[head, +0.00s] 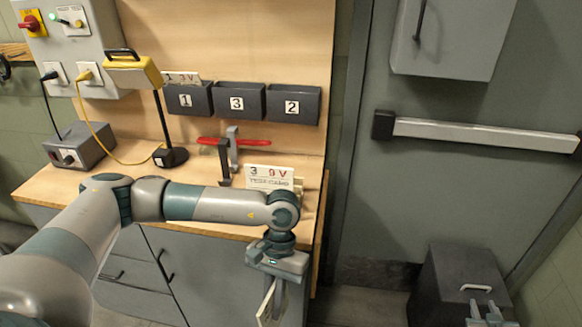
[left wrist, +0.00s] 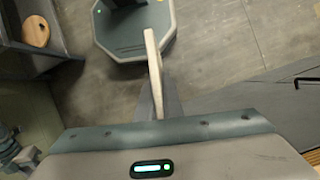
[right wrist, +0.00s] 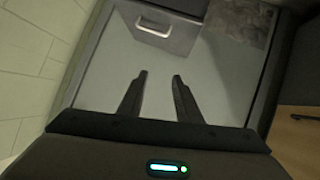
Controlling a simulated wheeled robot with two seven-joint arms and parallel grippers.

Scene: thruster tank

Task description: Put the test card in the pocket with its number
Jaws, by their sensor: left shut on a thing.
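My left gripper (head: 272,292) hangs below its arm in front of the bench, shut on a thin cream card (head: 265,306). The card is edge-on and its number cannot be read; it also shows edge-on in the left wrist view (left wrist: 153,65). Three dark pockets hang on the wooden board: pocket 1 (head: 188,110), pocket 3 (head: 238,110) and pocket 2 (head: 293,113). A card starting with 1 (head: 182,77) shows above pocket 1. Another card marked 3 9V (head: 268,173) stands on the bench. My right gripper (right wrist: 160,76) is open and empty.
A yellow-headed meter or lamp on a black stand (head: 170,156), a red-handled tool (head: 236,141) and a grey box (head: 80,147) are on the bench. A dark case (head: 460,280) stands on the floor by the door with its push bar (head: 480,135).

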